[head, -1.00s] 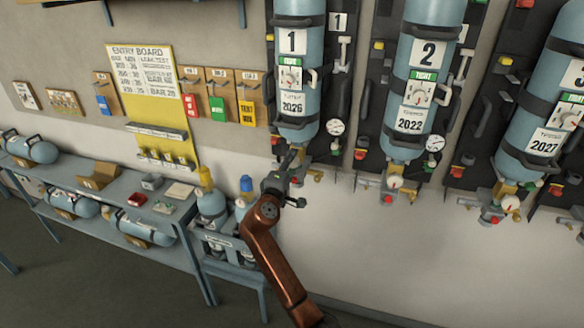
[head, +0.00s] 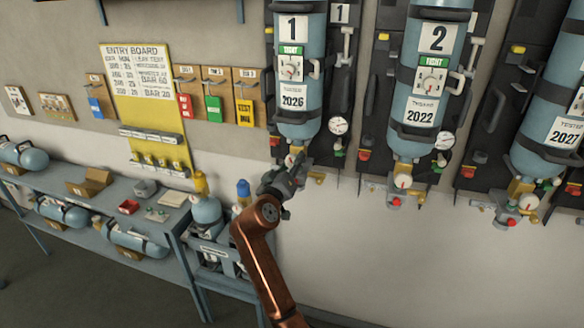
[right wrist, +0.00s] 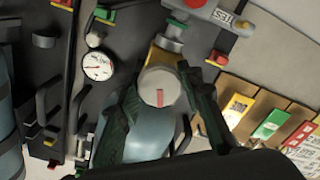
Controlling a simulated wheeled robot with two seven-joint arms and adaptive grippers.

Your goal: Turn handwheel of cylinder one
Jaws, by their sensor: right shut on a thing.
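Cylinder one (head: 299,115) is a light blue bottle on the wall, hanging with its valve end down. It also shows in the right wrist view (right wrist: 148,143). Its handwheel (right wrist: 158,88) is a pale round knob with a red mark, facing the wrist camera beside a brass valve body. My right gripper (head: 290,172) reaches up to the valve from below, and its fingers lie on both sides of the handwheel in the right wrist view. It is shut on the handwheel; the contact itself is partly hidden. My left gripper is not in view.
Cylinder two (head: 428,85) hangs to the right. A pressure gauge (head: 338,126) sits beside cylinder one's lower end. Tags hang on boards to the left, beside a yellow entry board (head: 153,112). A shelf (head: 140,214) with more cylinders stands at lower left. The wall below is bare.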

